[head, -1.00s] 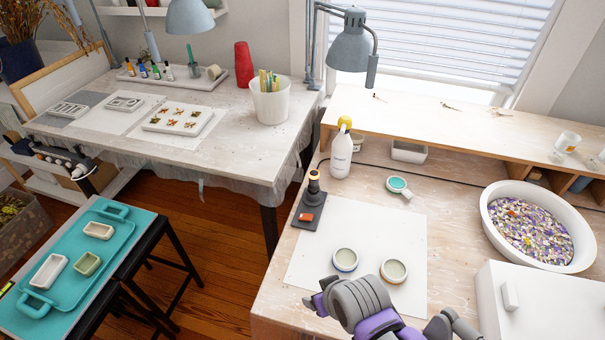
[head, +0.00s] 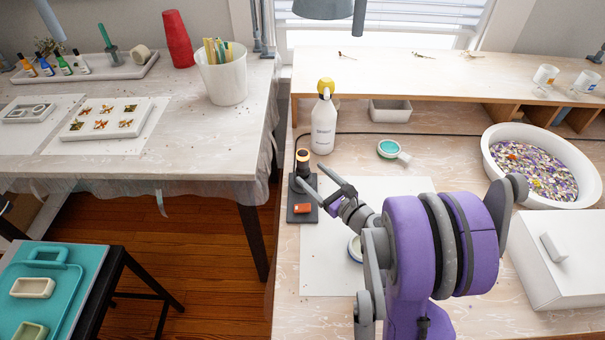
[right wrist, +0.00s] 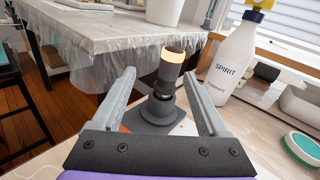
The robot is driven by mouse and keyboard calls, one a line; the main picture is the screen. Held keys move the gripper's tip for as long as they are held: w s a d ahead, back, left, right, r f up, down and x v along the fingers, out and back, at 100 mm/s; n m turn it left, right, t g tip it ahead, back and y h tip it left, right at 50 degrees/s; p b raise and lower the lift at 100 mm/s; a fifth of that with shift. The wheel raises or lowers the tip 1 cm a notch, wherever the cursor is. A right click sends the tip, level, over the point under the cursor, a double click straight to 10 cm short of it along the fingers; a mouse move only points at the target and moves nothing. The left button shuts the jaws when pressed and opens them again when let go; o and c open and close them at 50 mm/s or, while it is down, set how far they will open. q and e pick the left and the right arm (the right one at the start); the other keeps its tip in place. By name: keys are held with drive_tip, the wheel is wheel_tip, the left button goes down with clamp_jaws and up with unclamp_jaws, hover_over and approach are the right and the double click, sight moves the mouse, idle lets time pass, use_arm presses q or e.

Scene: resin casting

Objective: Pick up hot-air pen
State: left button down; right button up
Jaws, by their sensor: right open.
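The hot-air pen (head: 303,163) is dark with a glowing orange-yellow top. It stands upright in a dark holder (head: 302,213) at the left edge of the near workbench. In the right wrist view the pen (right wrist: 168,78) leans slightly in the picture and shows between the fingers, nearer the right one. My right gripper (head: 309,173) is open, with its fingertips at the pen; the fingers (right wrist: 159,74) frame it with a gap on each side. I cannot tell how deep the pen sits between them. My left gripper is not in view.
A white spirit bottle (head: 323,128) with a yellow top stands just behind the pen. A small orange-red item (head: 302,208) lies on the holder's base. A white sheet (head: 325,275) lies beside it, with a round mold (head: 354,248) partly hidden by my arm.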

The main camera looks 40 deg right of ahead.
sight(307, 162)
drive_tip(key=shift+d+f+m+h, duration=0.1)
drive_tip(key=shift+d+m+h, duration=0.2)
drive_tip(key=shift+d+m, duration=0.55)
drive_tip(key=w, duration=0.5)
drive_tip(key=shift+d, duration=0.15)
drive_tip(key=w, duration=0.5)
drive_tip(key=shift+w+d+f, duration=0.15)
drive_tip(key=shift+w+f, duration=0.15)
drive_tip(key=shift+s, duration=0.1)
clamp_jaws()
